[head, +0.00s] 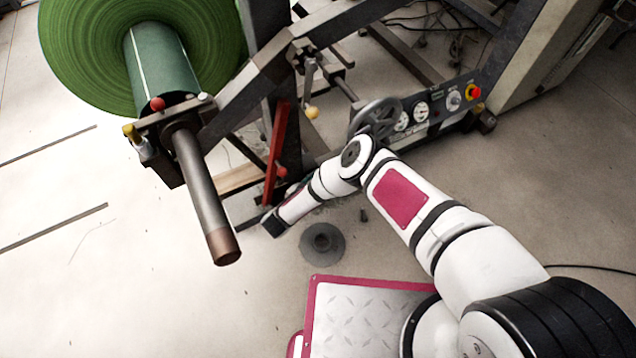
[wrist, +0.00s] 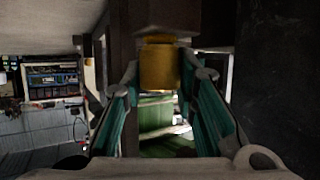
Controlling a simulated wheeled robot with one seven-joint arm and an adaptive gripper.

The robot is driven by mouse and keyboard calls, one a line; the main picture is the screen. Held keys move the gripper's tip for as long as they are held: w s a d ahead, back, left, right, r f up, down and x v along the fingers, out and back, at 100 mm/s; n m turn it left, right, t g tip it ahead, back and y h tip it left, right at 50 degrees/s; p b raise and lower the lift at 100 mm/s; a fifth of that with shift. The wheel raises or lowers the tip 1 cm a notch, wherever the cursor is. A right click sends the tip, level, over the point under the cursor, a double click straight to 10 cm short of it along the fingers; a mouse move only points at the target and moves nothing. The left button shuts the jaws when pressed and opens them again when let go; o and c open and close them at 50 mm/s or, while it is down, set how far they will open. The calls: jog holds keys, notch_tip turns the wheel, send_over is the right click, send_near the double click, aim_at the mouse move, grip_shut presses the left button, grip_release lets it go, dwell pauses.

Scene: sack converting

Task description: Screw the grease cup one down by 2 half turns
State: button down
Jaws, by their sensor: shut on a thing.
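A brass-yellow grease cup (wrist: 160,66) shows upright in the middle of the wrist view, below a dark block (wrist: 167,15). My gripper (wrist: 168,78) has one finger on each side of it and is shut on it. In the head view my forearm reaches down to the left, beside the machine frame, and my fingers cannot be made out there. Another small yellow-capped fitting (head: 131,133) is on the shaft's bearing block, apart from my arm. Any number marking on the cups is not readable.
A large green roll (head: 75,50) sits on a shaft (head: 205,195) that juts toward me. A red lever (head: 277,155), a handwheel (head: 376,118) and a control panel (head: 435,108) are close to my arm. A round grey floor plate (head: 322,243) lies below.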

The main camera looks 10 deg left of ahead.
jog(key=shift+m+g+h+b, duration=1.1)
jog(key=shift+m+g+h, duration=0.3)
jog(key=shift+m+h, duration=0.8)
jog(key=shift+w, duration=0.1)
jog(key=c, duration=1.2)
grip_release()
jog(key=shift+d, duration=0.1)
jog(key=shift+c, duration=0.2)
jog(key=v, duration=0.7)
jog(key=shift+a+r, duration=0.2)
jog(key=shift+a, duration=0.05)
